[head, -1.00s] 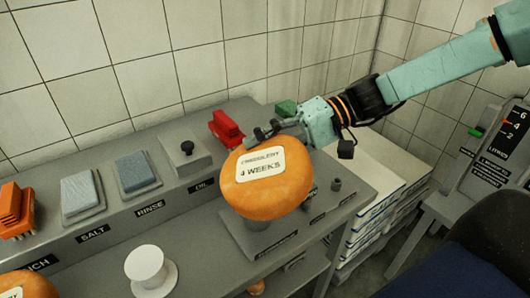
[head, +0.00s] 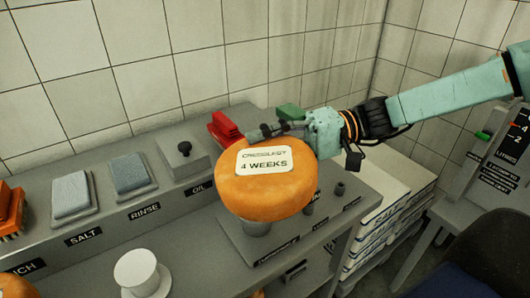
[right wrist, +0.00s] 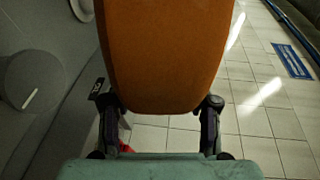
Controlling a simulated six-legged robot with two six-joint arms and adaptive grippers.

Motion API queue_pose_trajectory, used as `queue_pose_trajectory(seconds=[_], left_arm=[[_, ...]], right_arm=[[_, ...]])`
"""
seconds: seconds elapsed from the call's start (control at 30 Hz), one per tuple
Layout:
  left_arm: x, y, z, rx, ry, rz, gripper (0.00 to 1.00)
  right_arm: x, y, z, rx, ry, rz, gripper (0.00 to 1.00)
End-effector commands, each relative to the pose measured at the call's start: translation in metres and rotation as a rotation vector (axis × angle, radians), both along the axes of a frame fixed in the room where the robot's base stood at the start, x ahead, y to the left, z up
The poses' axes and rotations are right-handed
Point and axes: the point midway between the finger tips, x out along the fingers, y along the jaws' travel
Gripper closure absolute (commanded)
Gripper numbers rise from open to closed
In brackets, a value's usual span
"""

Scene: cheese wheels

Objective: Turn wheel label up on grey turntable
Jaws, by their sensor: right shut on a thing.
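The orange cheese wheel (head: 266,195) is at the grey turntable (head: 255,228), on top of it or just above; I cannot tell if it touches. Its white label reading "4 WEEKS" (head: 263,160) is on the upper face, which tilts a little toward me. My right gripper (head: 285,132) is shut on the wheel's far edge. In the right wrist view the wheel (right wrist: 165,55) sits between the two fingers (right wrist: 165,105). The wheel hides most of the turntable. My left gripper is not in view.
A white spool-like stand (head: 139,272) is at front left. Grey pads at SALT (head: 70,193) and RINSE (head: 130,173), a dark-knobbed block (head: 186,158) and red (head: 224,127) and green (head: 290,112) blocks line the back. White stacked boxes (head: 395,200) stand right of the bench.

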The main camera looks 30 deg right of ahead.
Motion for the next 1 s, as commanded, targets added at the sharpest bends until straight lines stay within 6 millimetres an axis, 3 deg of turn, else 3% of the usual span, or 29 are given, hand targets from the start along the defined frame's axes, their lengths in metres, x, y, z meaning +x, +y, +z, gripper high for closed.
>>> queue_pose_trajectory(seconds=[0.5, 1.0], left_arm=[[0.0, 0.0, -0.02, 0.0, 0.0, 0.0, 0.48], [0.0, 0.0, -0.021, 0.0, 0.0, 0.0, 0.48]], right_arm=[[-0.006, -0.001, -0.001, 0.115, -0.022, -0.005, 1.0], [-0.007, -0.001, 0.0, 0.132, -0.025, -0.006, 1.0]])
